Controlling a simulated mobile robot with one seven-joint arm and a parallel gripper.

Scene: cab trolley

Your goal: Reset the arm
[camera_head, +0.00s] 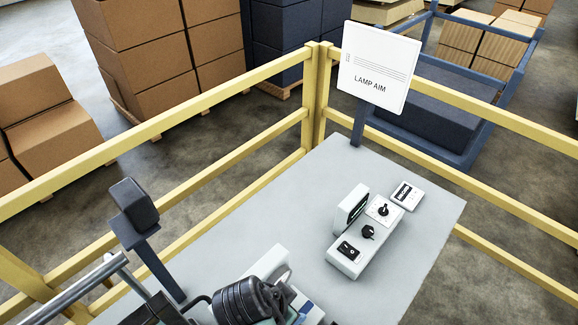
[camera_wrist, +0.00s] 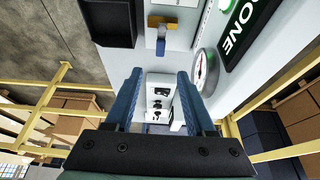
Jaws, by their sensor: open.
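My gripper (camera_wrist: 160,75) shows in the wrist view with its two blue fingers spread apart and nothing held between them. Beyond the gap between the fingers is a white control box (camera_wrist: 158,92) with black knobs. In the head view the same kind of control box (camera_head: 345,262) stands on the grey tabletop (camera_head: 400,245), with several black controls and an upright panel. My arm is at the bottom of the head view; its gripper tips cannot be made out there.
Yellow rails (camera_head: 312,90) border the tabletop. A "LAMP AIM" sign (camera_head: 380,65) stands at its far corner. A dark box (camera_head: 133,205) on a post stands at left. The wrist view shows a gauge (camera_wrist: 205,70), a "DONE" panel (camera_wrist: 245,30) and an orange-and-blue lever (camera_wrist: 162,24) close by.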

